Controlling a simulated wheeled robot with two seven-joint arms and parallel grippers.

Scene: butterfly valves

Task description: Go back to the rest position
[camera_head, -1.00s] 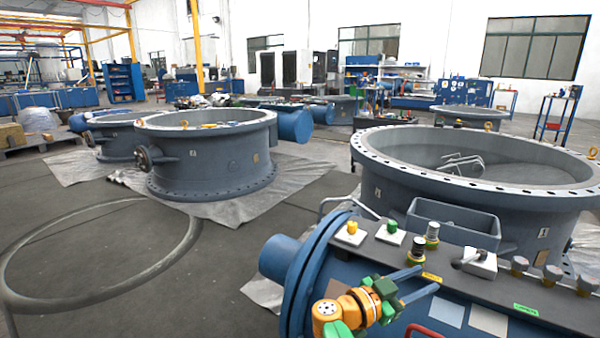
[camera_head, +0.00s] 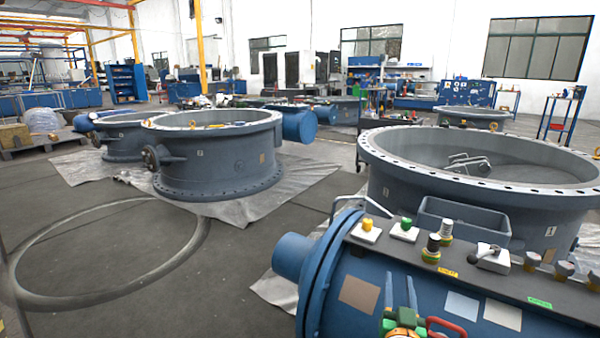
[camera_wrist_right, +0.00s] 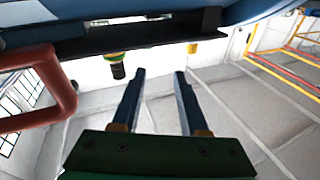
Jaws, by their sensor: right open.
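My right gripper (camera_head: 400,292) is low in the head view, in front of the blue cylindrical valve body (camera_head: 345,270). Its two blue fingers are apart with nothing between them. In the right wrist view the open gripper (camera_wrist_right: 158,95) also shows empty, with its green palm at the bottom. A red handle (camera_head: 447,328) is just right of the gripper, and it shows at the left of the wrist view (camera_wrist_right: 60,90). My left gripper is not in view.
A dark panel on the blue body carries a yellow button (camera_head: 367,225), a green button (camera_head: 406,224), a black-topped knob (camera_head: 432,248) and a lever switch (camera_head: 490,254). Large grey flanged rings (camera_head: 470,200) stand behind. Open grey floor (camera_head: 110,235) lies left, with a hose loop.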

